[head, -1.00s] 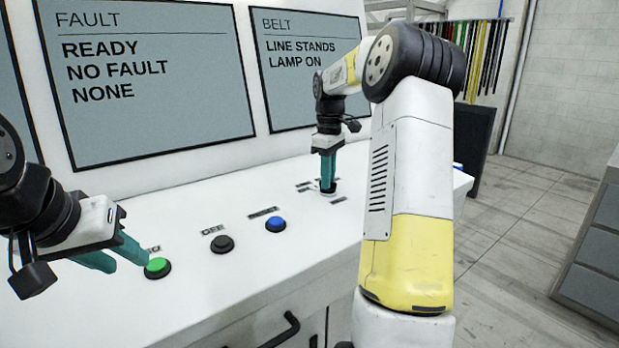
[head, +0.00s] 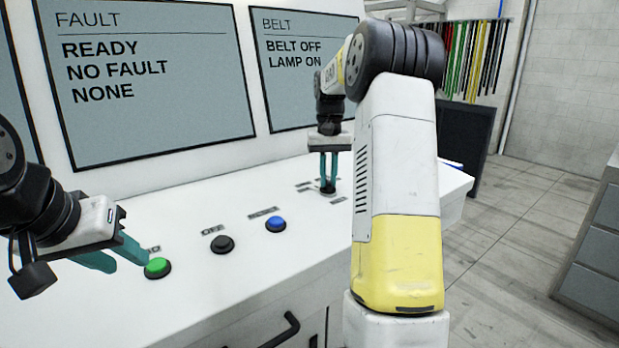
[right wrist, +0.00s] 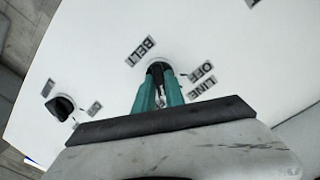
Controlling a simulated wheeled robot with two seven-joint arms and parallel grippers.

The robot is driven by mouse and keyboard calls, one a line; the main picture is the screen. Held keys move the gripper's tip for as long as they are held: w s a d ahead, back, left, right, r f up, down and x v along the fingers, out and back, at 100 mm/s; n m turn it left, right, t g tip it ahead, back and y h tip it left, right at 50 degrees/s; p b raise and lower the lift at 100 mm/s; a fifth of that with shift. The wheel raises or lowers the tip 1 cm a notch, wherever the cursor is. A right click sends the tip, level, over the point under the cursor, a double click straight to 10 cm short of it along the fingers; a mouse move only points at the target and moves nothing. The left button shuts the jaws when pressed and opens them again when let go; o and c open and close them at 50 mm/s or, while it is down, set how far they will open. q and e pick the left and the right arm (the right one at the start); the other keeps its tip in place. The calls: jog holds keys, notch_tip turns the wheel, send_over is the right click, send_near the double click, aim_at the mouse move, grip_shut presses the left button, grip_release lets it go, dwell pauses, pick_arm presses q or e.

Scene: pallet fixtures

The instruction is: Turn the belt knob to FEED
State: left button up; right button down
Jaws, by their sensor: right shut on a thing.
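The black belt knob (head: 328,190) is on the white console top, in line with the coloured buttons. It also shows in the right wrist view (right wrist: 157,68), among the labels BELT, OFF and LINE; I see no FEED label there. My right gripper (head: 328,182) points down with its teal fingers shut on the knob; it also shows in the right wrist view (right wrist: 158,88). The belt screen (head: 308,75) reads BELT OFF, LAMP ON. My left gripper (head: 128,264) is open and empty, beside the green button.
A green button (head: 157,268), a black button (head: 222,244) and a blue button (head: 275,224) stand on the console (head: 195,290). Another black knob (right wrist: 61,107) is left of the belt knob in the right wrist view. The fault screen (head: 150,80) reads READY, NO FAULT, NONE.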

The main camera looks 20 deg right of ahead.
aim_at(328, 181)
jog(key=shift+m, duration=1.6)
jog(key=c, duration=1.4)
grip_release()
jog(key=shift+r, duration=0.1)
notch_tip(328, 181, up, 8)
jog(key=shift+f, duration=0.25)
jog(key=shift+r, duration=0.1)
